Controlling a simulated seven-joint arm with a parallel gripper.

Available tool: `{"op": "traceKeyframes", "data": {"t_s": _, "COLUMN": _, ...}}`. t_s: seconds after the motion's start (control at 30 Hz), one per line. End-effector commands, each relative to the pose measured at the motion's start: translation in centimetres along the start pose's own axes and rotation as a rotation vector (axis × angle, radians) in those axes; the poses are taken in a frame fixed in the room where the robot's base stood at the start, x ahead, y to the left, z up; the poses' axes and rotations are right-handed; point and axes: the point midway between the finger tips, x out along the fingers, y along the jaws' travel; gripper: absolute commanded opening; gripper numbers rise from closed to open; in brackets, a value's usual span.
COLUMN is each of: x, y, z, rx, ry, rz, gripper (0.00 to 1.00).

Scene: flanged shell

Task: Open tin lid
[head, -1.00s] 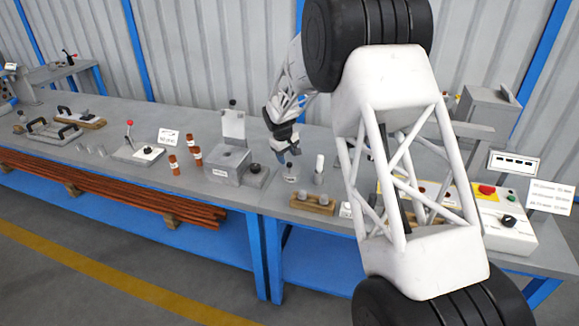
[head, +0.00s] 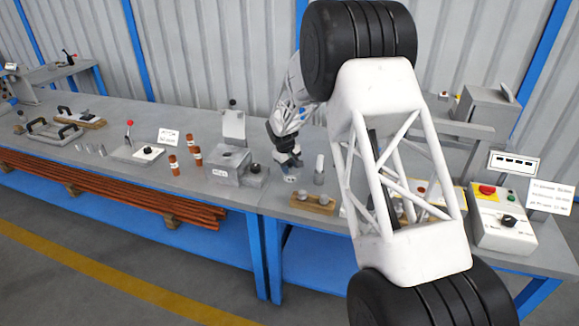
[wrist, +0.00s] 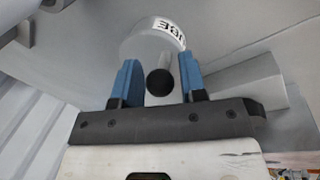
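A round grey tin (wrist: 145,42) with a white lettered label shows in the wrist view. A short stem with a black ball knob (wrist: 160,82) rises from its top. My gripper (wrist: 159,60) is open, with one blue finger on each side of the knob and stem. Gaps show between the knob and both fingers. In the head view my gripper (head: 290,161) points down over the tin (head: 290,178), of which only a little shows below the fingers. The gripper hides the knob there.
A grey box with a raised lid (head: 228,160) stands just left of my gripper. Grey cylinders (head: 319,172) and a wooden block with round pieces (head: 313,203) are close on the right. A control box with a red button (head: 500,215) is farther right.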

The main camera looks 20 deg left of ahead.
Motion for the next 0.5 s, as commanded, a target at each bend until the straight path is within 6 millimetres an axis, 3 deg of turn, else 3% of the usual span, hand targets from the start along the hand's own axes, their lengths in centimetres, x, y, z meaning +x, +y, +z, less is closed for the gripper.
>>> {"op": "traceKeyframes", "data": {"t_s": 0.03, "x": -0.01, "y": 0.00, "z": 0.00, "rx": 0.000, "ry": 0.000, "rz": 0.000, "gripper": 0.31}}
{"op": "traceKeyframes", "data": {"t_s": 0.23, "x": -0.02, "y": 0.00, "z": 0.00, "rx": 0.000, "ry": 0.000, "rz": 0.000, "gripper": 0.00}}
{"op": "traceKeyframes", "data": {"t_s": 0.5, "x": -0.05, "y": 0.02, "z": -0.01, "rx": 0.000, "ry": -0.002, "rz": -0.003, "gripper": 0.00}}
